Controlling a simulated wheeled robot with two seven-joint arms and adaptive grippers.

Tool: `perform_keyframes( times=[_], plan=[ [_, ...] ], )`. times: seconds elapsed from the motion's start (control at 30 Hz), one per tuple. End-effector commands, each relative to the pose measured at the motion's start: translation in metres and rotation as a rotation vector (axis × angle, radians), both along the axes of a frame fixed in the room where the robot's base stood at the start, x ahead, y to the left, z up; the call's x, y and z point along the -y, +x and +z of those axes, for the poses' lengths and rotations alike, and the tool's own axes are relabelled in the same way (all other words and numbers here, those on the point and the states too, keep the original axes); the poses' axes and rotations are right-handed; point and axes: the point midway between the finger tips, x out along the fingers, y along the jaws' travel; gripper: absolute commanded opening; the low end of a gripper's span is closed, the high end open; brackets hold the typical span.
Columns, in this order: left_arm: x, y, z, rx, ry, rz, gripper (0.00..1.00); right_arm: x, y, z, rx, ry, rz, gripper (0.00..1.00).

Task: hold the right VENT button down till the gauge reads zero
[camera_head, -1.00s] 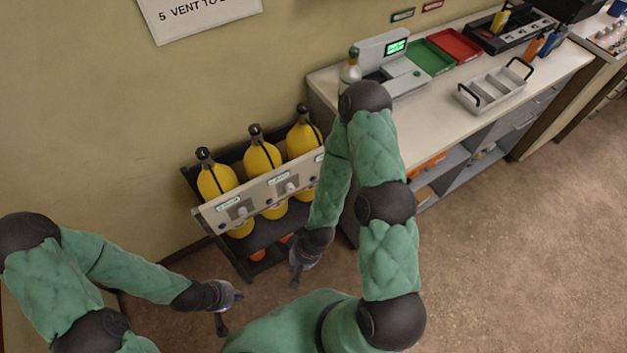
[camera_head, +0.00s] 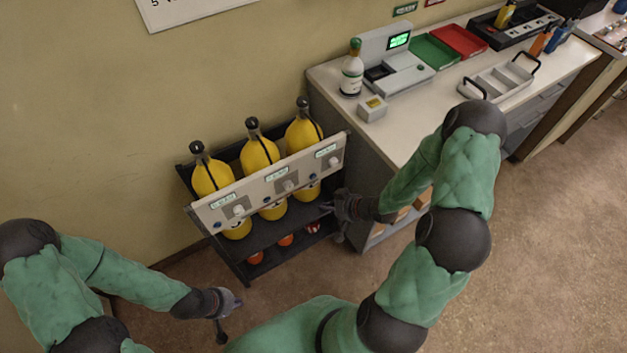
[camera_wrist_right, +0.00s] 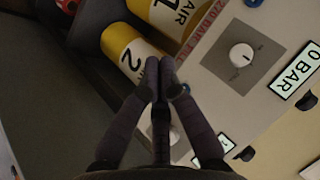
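A rack holds several yellow air cylinders behind a pale slanted panel (camera_head: 262,189) with three green-lit gauges, white knobs and small blue buttons. The right gauge (camera_head: 326,150) is too small to read. My right gripper (camera_head: 326,207) is in front of and below the panel's right end, fingers together and empty. My left gripper (camera_head: 229,318) is low at left, away from the rack.
A counter (camera_head: 440,112) stands right of the rack, with a bottle (camera_head: 352,70), a small box (camera_head: 372,108), green and red trays, and a handled grey carrier (camera_head: 497,80). Open floor lies in front of the rack.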

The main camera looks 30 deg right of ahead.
Motion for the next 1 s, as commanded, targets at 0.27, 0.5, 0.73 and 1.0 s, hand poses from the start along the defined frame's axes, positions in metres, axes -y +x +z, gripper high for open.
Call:
perform_keyframes(
  times=[0.27,0.5,0.73,1.0],
  plan=[
    [0.0,0.0,-0.009,0.0,0.0,0.0,0.0,0.025,-0.005,0.005,0.066,-0.012,0.017,0.0],
    [0.0,0.0,-0.008,0.0,0.0,0.0,0.0,0.026,-0.005,0.006,0.069,-0.012,0.02,0.0],
    [0.0,0.0,-0.009,0.0,0.0,0.0,0.0,0.025,-0.002,0.006,0.069,-0.013,0.022,0.0],
    [0.0,0.0,-0.016,0.0,0.0,0.0,0.0,0.023,0.024,0.005,0.07,-0.015,0.024,0.0]
  ],
)
